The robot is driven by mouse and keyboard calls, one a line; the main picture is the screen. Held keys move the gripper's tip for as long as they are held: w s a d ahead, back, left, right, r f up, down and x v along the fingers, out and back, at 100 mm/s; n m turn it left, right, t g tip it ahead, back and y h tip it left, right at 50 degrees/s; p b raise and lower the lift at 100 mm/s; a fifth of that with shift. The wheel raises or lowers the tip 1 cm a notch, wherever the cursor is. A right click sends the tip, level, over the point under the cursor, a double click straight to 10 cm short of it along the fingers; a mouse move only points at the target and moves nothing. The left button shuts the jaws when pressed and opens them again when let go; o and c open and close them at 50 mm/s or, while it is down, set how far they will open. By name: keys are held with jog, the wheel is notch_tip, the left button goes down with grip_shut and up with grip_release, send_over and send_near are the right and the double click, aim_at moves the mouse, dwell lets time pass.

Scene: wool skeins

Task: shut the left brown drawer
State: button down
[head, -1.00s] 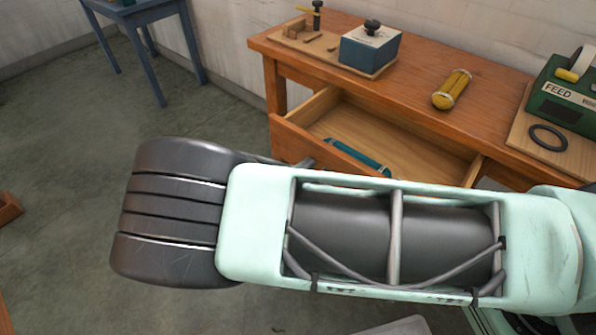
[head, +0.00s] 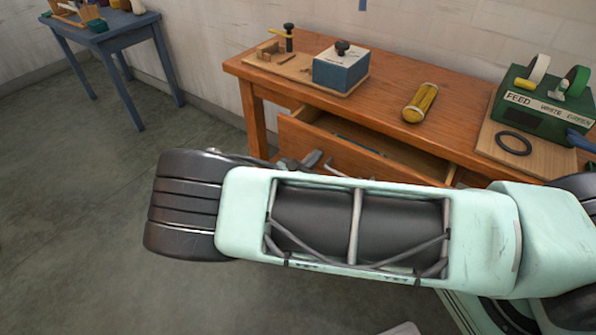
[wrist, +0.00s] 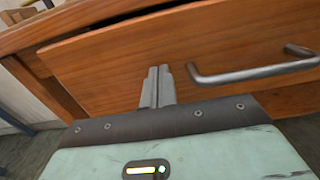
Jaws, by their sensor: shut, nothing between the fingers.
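The brown drawer (head: 330,148) under the wooden table is partly open in the head view, with a teal item (head: 357,144) just showing inside. Its front (wrist: 110,72) fills much of the wrist view, with the grey bar handle (wrist: 255,72) to the right of my fingers. My gripper (wrist: 158,72) is shut and empty, its fingertips at the drawer front, left of the handle; whether they touch it I cannot tell. In the head view my arm hides the lower right part of the drawer front and most of my gripper.
On the brown table (head: 385,85) are a blue box (head: 341,70), a yellow skein (head: 420,103), and a green feed box (head: 540,105) on a board with a black ring (head: 513,143). A blue table (head: 105,36) stands at the back left. Floor on the left is clear.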

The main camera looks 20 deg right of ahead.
jog(key=x, duration=1)
jog(key=shift+d, duration=0.1)
jog(key=shift+w+d+r, duration=0.1)
jog(key=shift+w+d, duration=0.1)
